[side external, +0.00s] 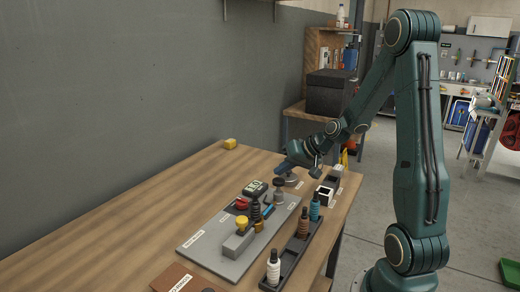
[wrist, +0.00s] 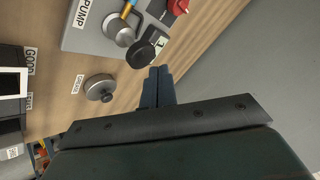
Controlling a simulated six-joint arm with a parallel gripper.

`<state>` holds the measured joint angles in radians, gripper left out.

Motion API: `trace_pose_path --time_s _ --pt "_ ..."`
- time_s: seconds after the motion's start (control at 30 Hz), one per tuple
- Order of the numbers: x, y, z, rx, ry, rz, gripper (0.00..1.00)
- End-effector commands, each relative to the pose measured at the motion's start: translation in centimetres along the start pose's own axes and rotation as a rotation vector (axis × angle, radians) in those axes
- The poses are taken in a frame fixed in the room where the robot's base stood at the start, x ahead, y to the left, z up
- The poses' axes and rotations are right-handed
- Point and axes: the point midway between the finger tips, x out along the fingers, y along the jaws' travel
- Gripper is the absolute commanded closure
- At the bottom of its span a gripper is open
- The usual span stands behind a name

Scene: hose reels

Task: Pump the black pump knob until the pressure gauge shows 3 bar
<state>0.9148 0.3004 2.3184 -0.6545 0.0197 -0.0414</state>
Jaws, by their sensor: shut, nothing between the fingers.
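The black pump knob (wrist: 140,54) shows as a dark round top in the wrist view, beside a grey metal cylinder (wrist: 118,30) near the PUMP label. In the side view, a dark knob on a grey body (side external: 279,183) stands at the back of the grey board. The pressure gauge looks like the dark box with a pale display (side external: 255,187); its reading is too small to make out. My gripper (side external: 284,165) is above the board's far end, its blue fingers shut and empty. In the wrist view the fingertips (wrist: 159,70) lie just beside the black knob, apparently apart from it.
The grey board (side external: 217,262) also carries a red knob (side external: 242,203) and a yellow knob (side external: 242,222). A black rack of bottles (side external: 290,262) stands to its right. A round grey metal piece (wrist: 100,88) sits on the table nearby.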

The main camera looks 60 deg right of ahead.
Motion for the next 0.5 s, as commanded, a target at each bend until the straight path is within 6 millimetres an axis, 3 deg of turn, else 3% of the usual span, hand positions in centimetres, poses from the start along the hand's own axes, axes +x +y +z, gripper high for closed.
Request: trace_pose_path --time_s 0.5 --pt "-0.51 -0.39 -0.44 0.000 0.001 -0.001 1.00"
